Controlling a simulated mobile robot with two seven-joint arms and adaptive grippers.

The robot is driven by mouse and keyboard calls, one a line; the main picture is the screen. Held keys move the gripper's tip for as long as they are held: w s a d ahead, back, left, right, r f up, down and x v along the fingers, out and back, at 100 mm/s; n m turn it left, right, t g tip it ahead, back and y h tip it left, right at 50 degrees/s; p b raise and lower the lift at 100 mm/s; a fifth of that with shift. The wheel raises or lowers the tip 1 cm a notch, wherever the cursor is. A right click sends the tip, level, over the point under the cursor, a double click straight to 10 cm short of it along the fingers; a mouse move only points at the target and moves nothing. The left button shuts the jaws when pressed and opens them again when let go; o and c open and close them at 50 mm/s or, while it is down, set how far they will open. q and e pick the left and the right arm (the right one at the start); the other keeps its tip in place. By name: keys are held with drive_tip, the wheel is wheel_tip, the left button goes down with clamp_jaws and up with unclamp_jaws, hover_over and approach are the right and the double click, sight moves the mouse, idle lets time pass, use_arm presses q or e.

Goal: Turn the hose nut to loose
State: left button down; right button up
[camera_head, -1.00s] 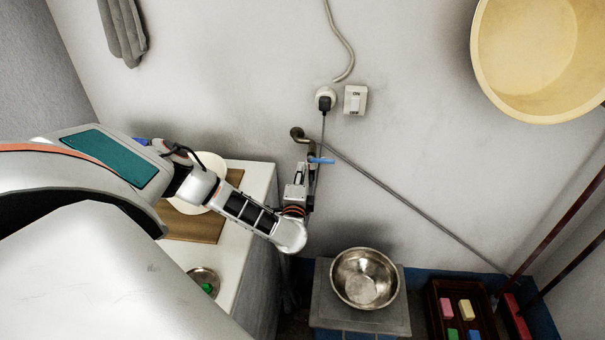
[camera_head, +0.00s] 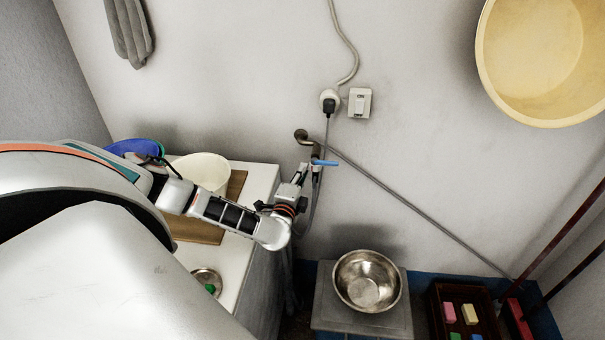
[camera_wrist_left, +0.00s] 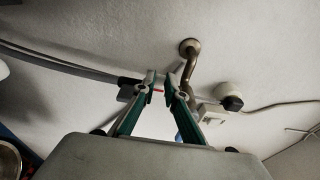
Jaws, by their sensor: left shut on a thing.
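The tap's bent pipe (camera_head: 302,135) comes out of the wall, with its blue lever (camera_head: 324,162) lower down; the pipe also shows in the left wrist view (camera_wrist_left: 190,52). My left gripper (camera_head: 314,177) is at the tap's lower end, just below the lever. In the left wrist view its two green-sided fingers (camera_wrist_left: 161,84) converge at the tap. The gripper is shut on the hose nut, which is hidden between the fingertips. A grey hose (camera_head: 308,220) hangs below the gripper. My right gripper is not in view.
A plug and socket (camera_head: 328,101) and a switch (camera_head: 360,103) are on the wall above. A metal bowl (camera_head: 367,281) sits on a grey block below right. A white counter (camera_head: 262,184) with a pale tub (camera_head: 203,170) is at left. A grey cable crosses the wall.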

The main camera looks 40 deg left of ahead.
use_arm(q)
drive_tip(key=c, duration=2.1)
unclamp_jaws()
drive_tip(key=shift+v, duration=3.75)
drive_tip(key=shift+d, duration=0.1)
